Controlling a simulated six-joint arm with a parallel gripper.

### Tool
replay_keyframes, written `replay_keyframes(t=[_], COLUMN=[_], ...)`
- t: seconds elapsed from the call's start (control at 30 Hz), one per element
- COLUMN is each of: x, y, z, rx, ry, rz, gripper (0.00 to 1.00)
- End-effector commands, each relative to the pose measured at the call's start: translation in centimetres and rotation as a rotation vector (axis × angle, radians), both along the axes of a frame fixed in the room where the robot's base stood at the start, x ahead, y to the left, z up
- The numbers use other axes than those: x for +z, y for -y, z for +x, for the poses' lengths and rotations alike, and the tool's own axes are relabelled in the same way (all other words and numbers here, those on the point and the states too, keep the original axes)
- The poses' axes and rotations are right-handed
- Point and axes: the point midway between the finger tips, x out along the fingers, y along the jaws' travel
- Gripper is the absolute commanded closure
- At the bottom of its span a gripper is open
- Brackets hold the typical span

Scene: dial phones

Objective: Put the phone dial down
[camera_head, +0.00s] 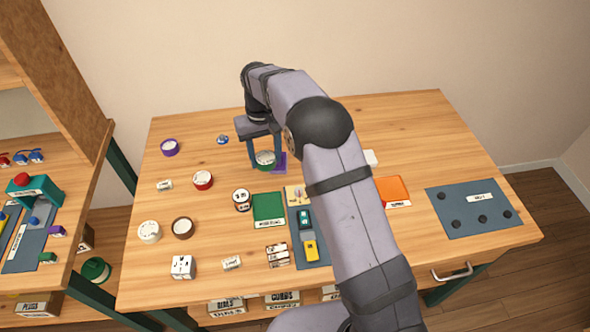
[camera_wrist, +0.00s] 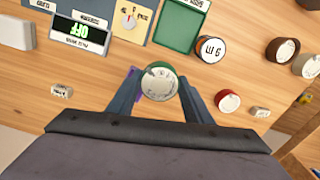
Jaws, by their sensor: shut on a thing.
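A round dial with a white face and green rim (camera_head: 265,158) is between the two fingers of my gripper (camera_head: 265,160) at the back middle of the table. In the wrist view the dial (camera_wrist: 158,82) sits between the fingertips (camera_wrist: 160,85), its white face toward the camera. My gripper is shut on it. A purple square mat (camera_head: 281,163) lies just right of the dial and is partly hidden. I cannot tell whether the dial touches the table.
Other round dials stand at left: purple (camera_head: 170,147), red (camera_head: 203,180), brown (camera_head: 182,228) and white (camera_head: 149,231). A green mat (camera_head: 268,208), an orange mat (camera_head: 393,190) and a blue panel (camera_head: 474,208) lie on the table (camera_head: 430,130). The back left is mostly free.

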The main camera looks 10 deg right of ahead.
Motion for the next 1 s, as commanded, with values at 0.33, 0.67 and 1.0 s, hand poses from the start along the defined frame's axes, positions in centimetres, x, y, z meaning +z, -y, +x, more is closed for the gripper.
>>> replay_keyframes(t=[0.33, 0.67, 1.0], x=[-4.6, -5.7, -8.7], y=[0.0, 0.0, 0.0], z=[0.0, -0.1, 0.0], rx=[0.0, 0.0, 0.0], ry=[-0.001, -0.002, 0.001], rz=[0.0, 0.0, 0.0], gripper=[0.8, 0.8, 0.8])
